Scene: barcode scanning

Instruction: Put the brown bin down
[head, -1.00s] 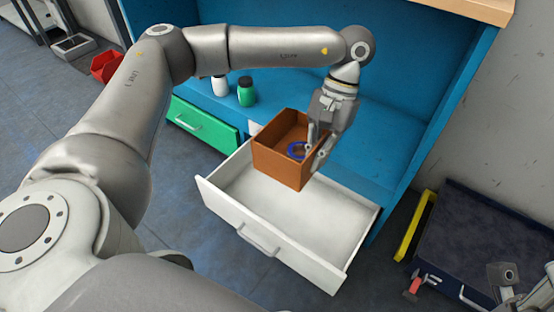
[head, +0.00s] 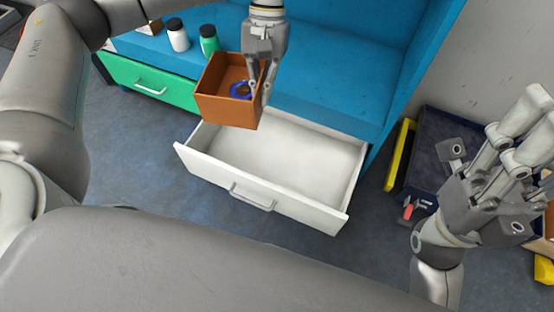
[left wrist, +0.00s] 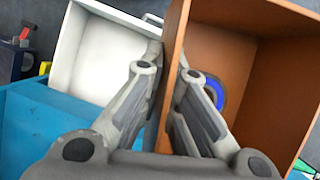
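The brown bin (head: 222,112) is an open-topped box, held slightly tilted over the back left of the open white drawer (head: 250,197). A blue ring-shaped thing (head: 240,90) lies inside it. My left gripper (head: 262,98) is shut on the bin's right wall, one finger inside and one outside. The left wrist view shows that brown wall (left wrist: 173,60) between the fingers, with the blue ring in the bin. The bin's underside is hidden, so I cannot tell whether it touches anything. My right gripper (head: 515,145) is at the right, away from the bin; its finger gap is unclear.
The white drawer is empty where it shows. A closed green drawer (head: 150,82) is to its left. A white bottle (head: 178,38) and a green bottle (head: 209,42) stand on the blue shelf (head: 310,85). A dark box (head: 435,150) and yellow bar (head: 401,155) are at the right.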

